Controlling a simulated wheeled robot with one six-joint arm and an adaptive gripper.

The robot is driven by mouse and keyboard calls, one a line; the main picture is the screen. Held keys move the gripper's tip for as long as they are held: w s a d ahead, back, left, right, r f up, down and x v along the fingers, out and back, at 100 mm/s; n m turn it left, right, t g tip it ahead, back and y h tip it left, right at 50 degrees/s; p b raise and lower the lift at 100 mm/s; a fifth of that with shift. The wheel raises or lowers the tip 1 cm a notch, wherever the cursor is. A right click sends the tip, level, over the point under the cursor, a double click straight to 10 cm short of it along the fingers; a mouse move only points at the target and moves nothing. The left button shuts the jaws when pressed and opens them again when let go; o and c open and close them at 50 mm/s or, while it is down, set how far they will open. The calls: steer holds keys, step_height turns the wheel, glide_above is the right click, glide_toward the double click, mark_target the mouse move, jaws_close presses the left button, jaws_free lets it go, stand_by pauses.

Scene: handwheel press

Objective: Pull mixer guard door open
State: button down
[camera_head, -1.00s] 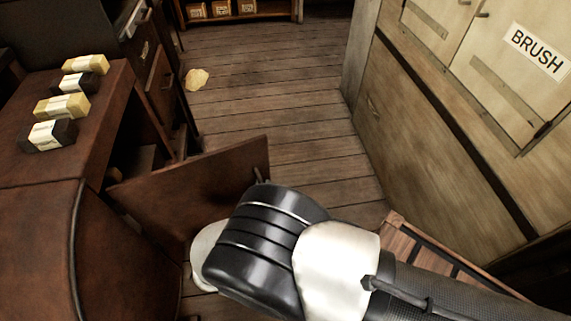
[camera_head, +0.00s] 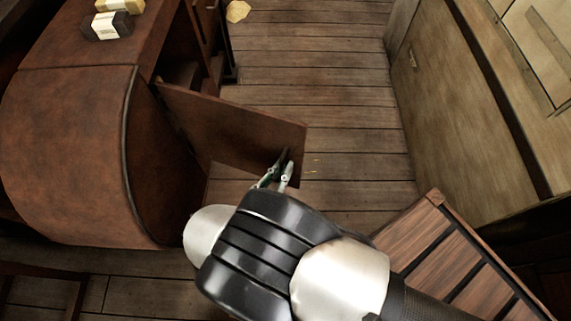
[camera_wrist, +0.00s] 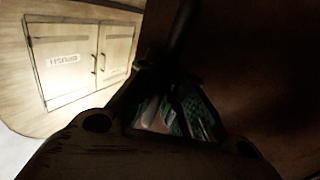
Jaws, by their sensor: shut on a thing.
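The guard door is a flat brown panel (camera_head: 235,130) that stands out at an angle from a brown cabinet, with a dark opening behind it. Its small dark handle (camera_head: 286,157) is near the free edge. My gripper (camera_head: 280,175) reaches it from below in the head view and is shut on the handle. In the wrist view the door (camera_wrist: 270,60) is a dark surface filling the right side. There the handle (camera_wrist: 183,28) runs as a dark bar into my gripper (camera_wrist: 185,112). The exact contact is too dark to see.
The brown cabinet with a rounded end (camera_head: 65,150) is at left, with wrapped blocks (camera_head: 108,25) on top. A slatted wooden piece (camera_head: 440,255) is at lower right. A pale cabinet (camera_head: 460,120) stands at right. Plank floor (camera_head: 320,70) between is clear.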

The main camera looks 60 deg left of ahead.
mark_target(290, 139)
stand_by(0.4)
steer(key=c, duration=1.8)
jaws_free()
steer(key=shift+o, duration=0.2)
step_height(290, 139, up, 10)
steer(key=shift+r, duration=0.1)
steer(key=shift+s, duration=0.15)
